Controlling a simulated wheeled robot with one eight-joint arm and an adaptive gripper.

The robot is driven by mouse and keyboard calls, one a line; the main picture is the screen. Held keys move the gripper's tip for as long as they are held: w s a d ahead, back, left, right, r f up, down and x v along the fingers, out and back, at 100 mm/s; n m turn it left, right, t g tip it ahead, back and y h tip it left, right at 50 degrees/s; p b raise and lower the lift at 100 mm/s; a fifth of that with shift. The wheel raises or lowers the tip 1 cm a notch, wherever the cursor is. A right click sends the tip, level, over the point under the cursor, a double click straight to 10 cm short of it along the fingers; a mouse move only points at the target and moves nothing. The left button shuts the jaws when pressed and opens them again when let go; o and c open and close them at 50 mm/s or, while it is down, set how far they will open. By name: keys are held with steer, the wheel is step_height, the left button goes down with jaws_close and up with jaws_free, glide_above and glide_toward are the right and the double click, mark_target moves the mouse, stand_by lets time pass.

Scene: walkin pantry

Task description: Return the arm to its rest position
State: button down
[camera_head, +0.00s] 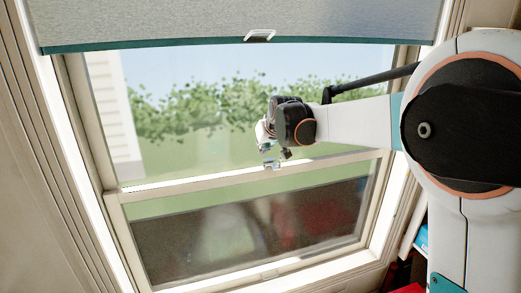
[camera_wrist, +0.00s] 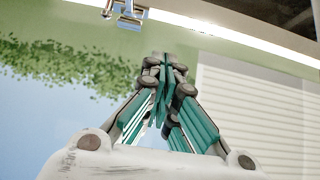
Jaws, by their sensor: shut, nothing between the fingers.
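My arm reaches in from the right in the head view, in front of a window (camera_head: 113,203). My gripper (camera_head: 268,148) is at its end, just above the window's middle rail in the picture and close to the small metal latch (camera_head: 271,164) on it. In the wrist view my gripper (camera_wrist: 166,62) shows green fingers brought together at the tips, with nothing between them. The latch also shows at the top of the wrist view (camera_wrist: 126,12), apart from the fingertips. Whether the gripper touches the window is hard to tell.
A grey roller blind (camera_head: 150,22) with a teal hem and a white pull handle (camera_head: 259,35) hangs over the window's upper part. The lower pane (camera_head: 250,225) shows dim reflections. Blue and red items (camera_head: 421,238) stand at the lower right beside my arm.

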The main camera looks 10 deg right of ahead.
steer(key=s+d+f+b, duration=0.2)
steer(key=s+f+b, duration=0.15)
steer(key=s, duration=0.45)
steer(key=s+d+f+m+h+b, duration=0.1)
steer(key=s+d+f+b, duration=0.1)
steer(key=s+b, duration=0.35)
steer(key=s+d+f+b, duration=0.2)
steer(key=s+f, duration=0.1)
steer(key=s, duration=0.6)
steer(key=s+d+f+m+g+b, duration=0.1)
steer(key=s+d+f+b, duration=0.2)
steer(key=s+f+b, duration=0.6)
steer(key=s+f, duration=1)
steer(key=s, duration=0.3)
steer(key=shift+g+h+b, duration=0.35)
steer(key=shift+g+h, duration=0.05)
steer(key=shift+d+f, duration=0.1)
steer(key=shift+d, duration=0.05)
